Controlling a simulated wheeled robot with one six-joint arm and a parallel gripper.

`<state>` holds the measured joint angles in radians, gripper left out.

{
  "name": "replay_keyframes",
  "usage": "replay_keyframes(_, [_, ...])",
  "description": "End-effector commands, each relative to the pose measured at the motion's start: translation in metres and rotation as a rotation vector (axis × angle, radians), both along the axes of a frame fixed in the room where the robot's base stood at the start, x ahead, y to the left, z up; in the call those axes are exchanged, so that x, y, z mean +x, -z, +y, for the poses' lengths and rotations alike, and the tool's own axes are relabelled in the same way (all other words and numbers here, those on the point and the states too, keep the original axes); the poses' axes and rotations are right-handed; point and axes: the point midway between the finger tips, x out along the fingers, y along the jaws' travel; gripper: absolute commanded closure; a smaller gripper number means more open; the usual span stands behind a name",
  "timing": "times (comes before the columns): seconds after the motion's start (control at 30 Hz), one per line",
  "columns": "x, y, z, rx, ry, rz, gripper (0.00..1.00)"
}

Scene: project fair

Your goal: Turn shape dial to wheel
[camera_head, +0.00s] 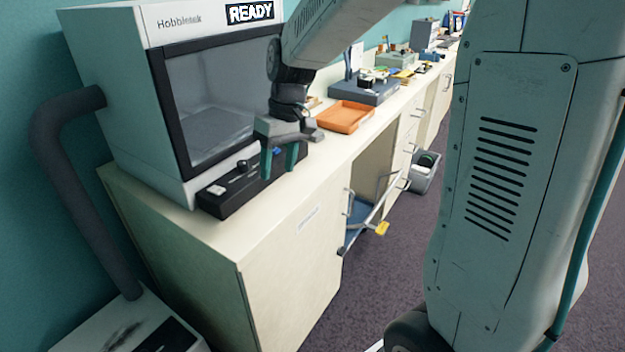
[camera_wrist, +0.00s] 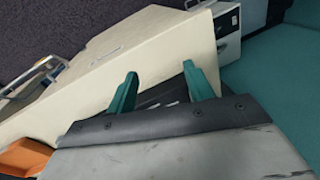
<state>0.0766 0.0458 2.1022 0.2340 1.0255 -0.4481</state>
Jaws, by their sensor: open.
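The white machine (camera_head: 172,120), marked "Hobbletek", stands on the cabinet top with a dark-framed window and a "READY" display (camera_head: 250,12). A black control panel (camera_head: 212,202) runs along its lower front. A small dark knob (camera_head: 242,166) and a pale label show on it; I cannot tell whether this knob is the shape dial or read its setting. My gripper (camera_head: 281,168) is open at the panel's right end, its green fingers apart with a small blue part showing between them. In the wrist view, my gripper (camera_wrist: 160,72) has part of the dark panel (camera_wrist: 165,95) between its fingers; contact is unclear.
An orange tray (camera_head: 345,117) and a dark blue-grey unit (camera_head: 370,92) stand farther along the counter. A thick grey hose (camera_head: 60,180) bends down at the left. The carpet (camera_head: 400,260) in front is mostly clear.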

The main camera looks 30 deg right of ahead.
Motion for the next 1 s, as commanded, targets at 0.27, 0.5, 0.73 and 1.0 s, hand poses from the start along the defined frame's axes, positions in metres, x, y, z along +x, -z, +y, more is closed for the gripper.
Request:
replay_keyframes(0.27, [-0.055,-0.016,0.000,-0.042,0.083,0.045,0.48])
replay_keyframes(0.5, [-0.098,-0.026,-0.002,-0.079,0.147,0.069,0.48])
replay_keyframes(0.73, [-0.124,-0.030,-0.003,-0.103,0.182,0.080,0.48])
replay_keyframes(1.0, [-0.130,-0.031,-0.003,-0.109,0.191,0.082,0.48])
